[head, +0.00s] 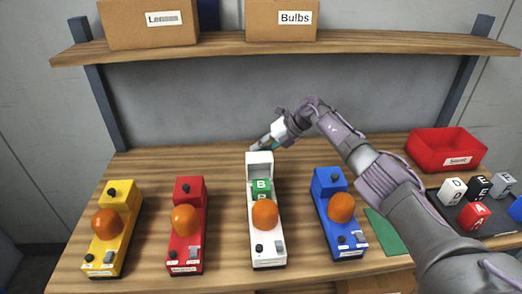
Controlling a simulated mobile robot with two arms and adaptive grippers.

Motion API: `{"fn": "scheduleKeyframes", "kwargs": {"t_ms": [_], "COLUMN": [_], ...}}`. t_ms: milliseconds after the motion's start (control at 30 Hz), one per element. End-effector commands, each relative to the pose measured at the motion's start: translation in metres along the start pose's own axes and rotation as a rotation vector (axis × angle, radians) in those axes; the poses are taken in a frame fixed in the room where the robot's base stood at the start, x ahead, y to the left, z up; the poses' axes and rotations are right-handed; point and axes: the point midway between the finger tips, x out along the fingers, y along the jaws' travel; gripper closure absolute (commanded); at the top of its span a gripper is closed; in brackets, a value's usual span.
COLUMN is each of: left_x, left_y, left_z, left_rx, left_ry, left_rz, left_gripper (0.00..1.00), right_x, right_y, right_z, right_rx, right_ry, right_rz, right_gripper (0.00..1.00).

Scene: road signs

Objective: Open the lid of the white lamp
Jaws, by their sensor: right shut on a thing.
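The white lamp (267,240) stands in the middle of the table, with an orange dome (264,214) on it. Its lid (259,165) is raised at the far end, and green blocks marked B (261,186) show in the open compartment. My right gripper (258,146) is at the top edge of the raised lid and is shut on it; the fingertips are partly hidden behind the lid. My left gripper is not in view.
Yellow (104,257), red (187,238) and blue (345,235) lamps stand to either side. A red bin (448,142) and a dark tray of lettered cubes (460,222) are at the right. A shelf (350,42) with boxes hangs above.

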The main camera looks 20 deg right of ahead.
Motion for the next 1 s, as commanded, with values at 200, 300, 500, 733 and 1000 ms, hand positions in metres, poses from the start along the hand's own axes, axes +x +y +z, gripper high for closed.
{"fn": "scheduleKeyframes", "kwargs": {"t_ms": [200, 300, 500, 733, 1000], "left_x": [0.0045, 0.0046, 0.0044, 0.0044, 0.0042], "left_y": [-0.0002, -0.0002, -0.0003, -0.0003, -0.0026], "left_z": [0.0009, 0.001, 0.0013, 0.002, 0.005], "left_rx": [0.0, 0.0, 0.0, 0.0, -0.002], "left_ry": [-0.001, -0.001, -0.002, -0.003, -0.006], "left_rz": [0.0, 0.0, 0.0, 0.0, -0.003], "left_gripper": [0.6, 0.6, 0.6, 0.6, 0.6], "right_x": [0.0017, 0.0017, 0.0017, 0.0017, -0.0004], "right_y": [-0.0034, -0.0032, -0.0031, -0.0029, -0.0025], "right_z": [-0.0005, -0.0006, -0.0006, -0.0008, -0.0009], "right_rx": [-0.001, -0.001, -0.001, -0.001, -0.002], "right_ry": [-0.007, -0.008, -0.008, -0.007, -0.005], "right_rz": [-0.003, -0.003, -0.003, -0.003, -0.002], "right_gripper": [1.0, 1.0, 1.0, 0.67, 0.67]}}
